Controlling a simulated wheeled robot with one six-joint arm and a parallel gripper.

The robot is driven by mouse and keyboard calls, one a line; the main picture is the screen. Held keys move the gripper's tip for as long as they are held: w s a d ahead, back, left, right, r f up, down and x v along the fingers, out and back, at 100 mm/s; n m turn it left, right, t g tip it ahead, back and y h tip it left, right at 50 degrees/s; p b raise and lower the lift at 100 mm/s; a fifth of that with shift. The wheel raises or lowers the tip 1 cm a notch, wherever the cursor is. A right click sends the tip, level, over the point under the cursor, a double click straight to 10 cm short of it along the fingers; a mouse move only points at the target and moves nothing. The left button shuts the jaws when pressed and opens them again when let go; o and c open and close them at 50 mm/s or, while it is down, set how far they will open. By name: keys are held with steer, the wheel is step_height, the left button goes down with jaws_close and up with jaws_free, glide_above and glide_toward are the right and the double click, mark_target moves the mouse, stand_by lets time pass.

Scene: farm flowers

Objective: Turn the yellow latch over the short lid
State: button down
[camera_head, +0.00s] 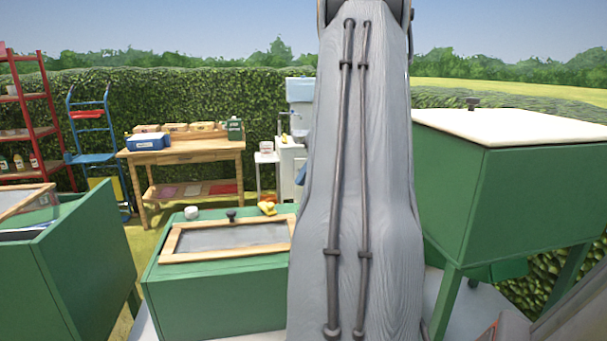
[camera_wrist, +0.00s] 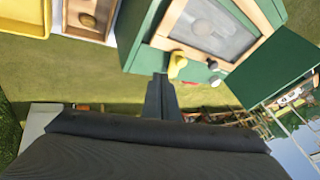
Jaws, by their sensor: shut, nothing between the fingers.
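The yellow latch (camera_head: 267,208) sits at the back edge of the low green box (camera_head: 215,305), near the right back corner of its wood-framed lid (camera_head: 170,243). In the wrist view the yellow latch (camera_wrist: 177,62) stands beside the lid's wooden frame (camera_wrist: 190,47); I cannot tell whether any of it overlaps the frame. My gripper (camera_wrist: 160,78) is shut and empty, its fingertips close to the latch's near end. I cannot tell whether they touch. In the head view my arm hides the gripper.
A black knob (camera_head: 231,215) and a white round piece (camera_head: 191,212) are along the same back edge. A taller green box with a cream lid (camera_head: 520,127) stands right, another green box (camera_head: 75,265) left. A wooden table (camera_head: 180,152) is behind, with grass between.

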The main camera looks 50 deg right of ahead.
steer(key=p+x, duration=0.2)
steer(key=x, duration=0.4)
steer(key=shift+w+a+f, duration=0.2)
steer(key=shift+w+a+f+p, duration=0.1)
steer(key=shift+w+a+p, duration=0.15)
steer(key=shift+a+p, duration=0.25)
steer(key=shift+w+a+f+p, duration=0.1)
steer(key=shift+w+a+p, duration=0.15)
steer(key=shift+a, duration=0.3)
steer(key=shift+w+a+f, duration=0.25)
steer(key=shift+a, duration=0.2)
